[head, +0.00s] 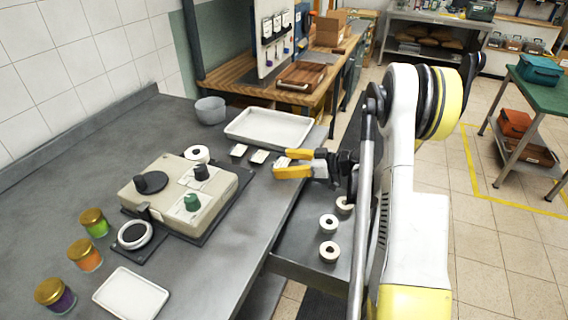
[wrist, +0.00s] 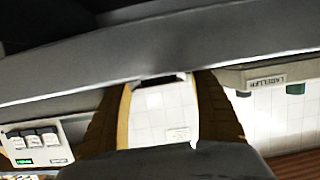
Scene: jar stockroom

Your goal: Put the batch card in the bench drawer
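My gripper (head: 290,163), with yellow fingers, is at the right edge of the grey bench (head: 215,270). In the head view its fingers are apart, with a small white-topped piece (head: 281,161) at the gap between their tips. I cannot tell whether they touch it. The wrist view shows both fingers spread, with pale tiled surface between them. Two similar small pieces, one at the left (head: 238,150) and one in the middle (head: 259,156), lie in a row with it. I cannot tell which is the batch card. The bench drawer (head: 288,266) is open below my arm, with white rolls (head: 329,251) inside.
A white tray (head: 268,128) and grey bowl (head: 210,110) stand behind. A beige device (head: 185,195) with knobs fills the bench middle. Several gold-lidded jars (head: 86,254) and a small white tray (head: 131,294) are at front left. The drawer's front part is partly hidden by my arm.

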